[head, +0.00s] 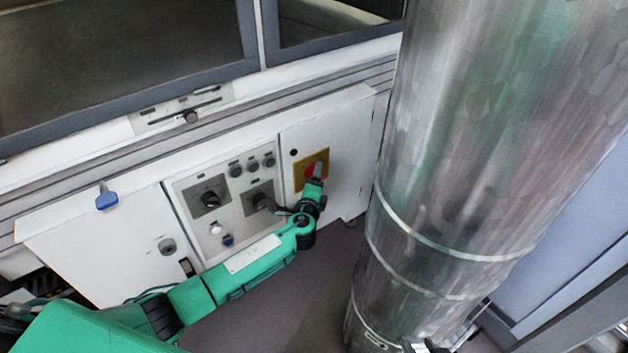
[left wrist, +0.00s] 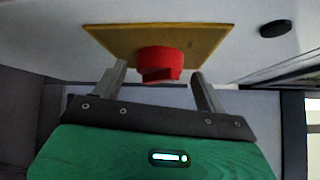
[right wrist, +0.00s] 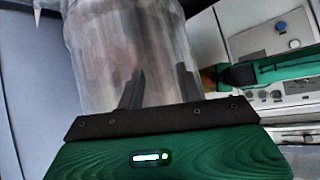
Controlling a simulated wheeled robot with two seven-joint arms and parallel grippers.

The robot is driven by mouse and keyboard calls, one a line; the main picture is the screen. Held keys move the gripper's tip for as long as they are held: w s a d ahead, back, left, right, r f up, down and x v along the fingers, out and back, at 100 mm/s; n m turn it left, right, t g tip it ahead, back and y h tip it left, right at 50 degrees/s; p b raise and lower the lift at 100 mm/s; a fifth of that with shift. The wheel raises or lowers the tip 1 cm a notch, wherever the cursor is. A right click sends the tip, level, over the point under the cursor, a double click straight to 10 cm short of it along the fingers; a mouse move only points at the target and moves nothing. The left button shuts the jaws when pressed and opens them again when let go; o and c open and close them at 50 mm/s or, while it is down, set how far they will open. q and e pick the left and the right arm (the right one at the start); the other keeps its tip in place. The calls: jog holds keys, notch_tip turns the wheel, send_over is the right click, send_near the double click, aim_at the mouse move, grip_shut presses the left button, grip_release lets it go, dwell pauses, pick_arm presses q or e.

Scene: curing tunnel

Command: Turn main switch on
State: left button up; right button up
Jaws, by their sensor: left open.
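The main switch is a red rotary knob (left wrist: 160,62) on a square yellow plate (left wrist: 105,35), set in a white panel door. In the head view the yellow plate (head: 299,177) shows at the right of the control box, with the red knob (head: 309,171) partly hidden by my left gripper (head: 318,172). My left gripper (left wrist: 158,72) is open, its fingertips on either side of the knob with a visible gap at each side. My right gripper (right wrist: 158,72) is open, its fingers apart and empty in front of the metal column.
A thick shiny metal column (head: 490,130) stands right of the control box. A blue-handled latch (head: 106,199) is further left. Dark floor lies below.

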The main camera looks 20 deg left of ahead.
pick_arm(q)
jog(key=shift+w, duration=0.2)
jog(key=c, duration=1)
pick_arm(e)
jog(key=shift+s+r, duration=0.3)
jog(key=shift+s, duration=0.1)
pick_arm(q)
jog(key=shift+r, duration=0.1)
